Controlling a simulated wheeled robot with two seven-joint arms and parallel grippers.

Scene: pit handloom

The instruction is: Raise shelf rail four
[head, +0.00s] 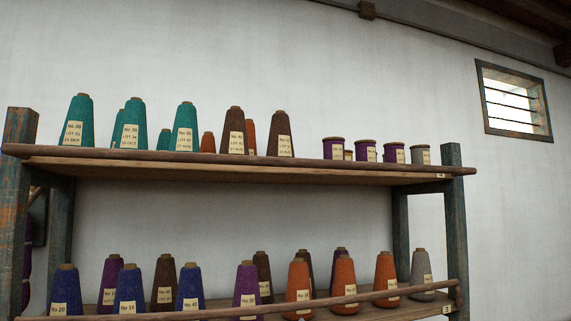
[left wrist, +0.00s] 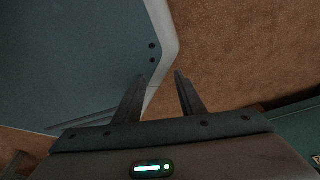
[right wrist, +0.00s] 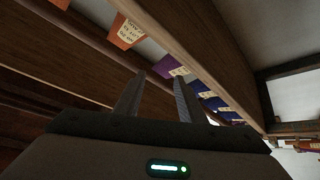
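Shelf rail four (head: 250,160) is a long thin brown wooden rail along the front of the upper shelf. A small tag marked 4 (head: 440,175) is near its right end. The rail runs across both posts and appears close to the shelf board's front edge. Neither gripper shows in the head view. My left gripper (left wrist: 158,88) is open and empty, above the brown floor. My right gripper (right wrist: 154,88) is open and empty, close under wooden shelf members with labelled cones beyond; I cannot tell which rail is nearest it.
Teal and brown yarn cones (head: 186,126) and purple spools (head: 334,148) stand on the upper shelf. Shelf rail three (head: 400,292) crosses in front of the lower shelf's cones. Weathered posts (head: 455,230) flank the shelves. The wall behind is bare, with a small window (head: 515,102).

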